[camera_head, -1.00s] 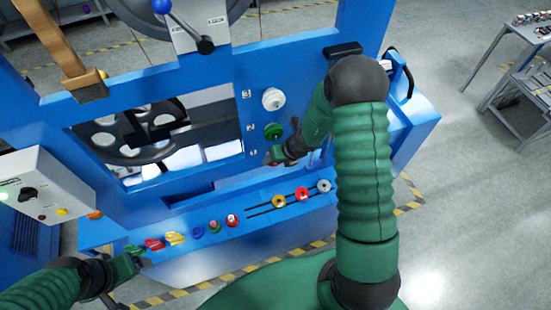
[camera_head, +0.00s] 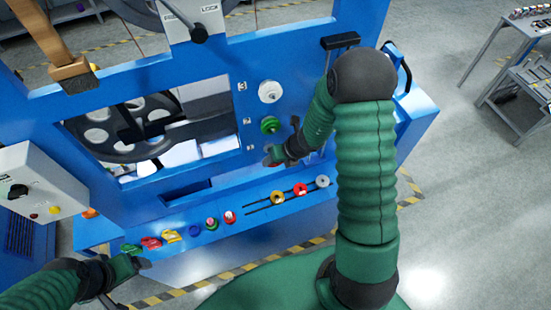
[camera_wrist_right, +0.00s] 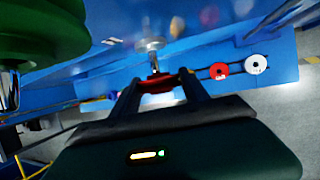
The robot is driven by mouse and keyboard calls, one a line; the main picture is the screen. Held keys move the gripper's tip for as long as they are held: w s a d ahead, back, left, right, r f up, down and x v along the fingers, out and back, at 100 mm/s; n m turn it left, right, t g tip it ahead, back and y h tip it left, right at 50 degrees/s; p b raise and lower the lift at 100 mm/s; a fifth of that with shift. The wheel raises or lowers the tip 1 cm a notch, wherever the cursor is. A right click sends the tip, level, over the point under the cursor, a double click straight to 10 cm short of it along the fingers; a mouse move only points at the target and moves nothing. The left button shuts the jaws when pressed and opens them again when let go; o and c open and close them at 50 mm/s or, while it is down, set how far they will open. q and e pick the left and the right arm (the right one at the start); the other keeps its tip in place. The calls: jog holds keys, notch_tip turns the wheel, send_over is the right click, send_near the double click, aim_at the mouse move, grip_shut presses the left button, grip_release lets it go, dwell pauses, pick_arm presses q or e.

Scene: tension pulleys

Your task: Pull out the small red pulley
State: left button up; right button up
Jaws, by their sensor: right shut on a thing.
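The small red pulley (camera_head: 269,159) is at the lowest spot of the blue panel's column, below a green pulley (camera_head: 269,125) and a white pulley (camera_head: 270,92). My right gripper (camera_head: 277,156) is shut on it. In the right wrist view the red pulley (camera_wrist_right: 156,84) sits between the two fingers, in front of a metal shaft (camera_wrist_right: 151,58). I cannot tell whether it is still on that shaft. My left gripper (camera_head: 143,262) hovers at the lower left, apart from the panel; its jaws are too small to read.
A blue ledge holds several coloured parts, including a yellow pulley (camera_head: 277,197), a red pulley (camera_head: 300,189) and a white pulley (camera_head: 322,181) along a slot. The large green pulley (camera_wrist_right: 40,30) is close to my right wrist. A grey control box (camera_head: 45,180) stands at left.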

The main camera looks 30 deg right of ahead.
jog(key=shift+s, duration=0.1)
dwell(0.3)
jog(key=shift+s+a+f+b, duration=0.1)
jog(key=shift+s+a+b, duration=0.1)
jog(key=shift+s+b, duration=0.45)
jog(key=shift+s+a, duration=0.1)
jog(key=shift+s, duration=0.25)
jog(key=s+b, duration=0.1)
jog(key=s, duration=0.1)
jog(key=s+a+b, duration=0.1)
jog(key=s, duration=0.1)
jog(key=shift+b, duration=0.35)
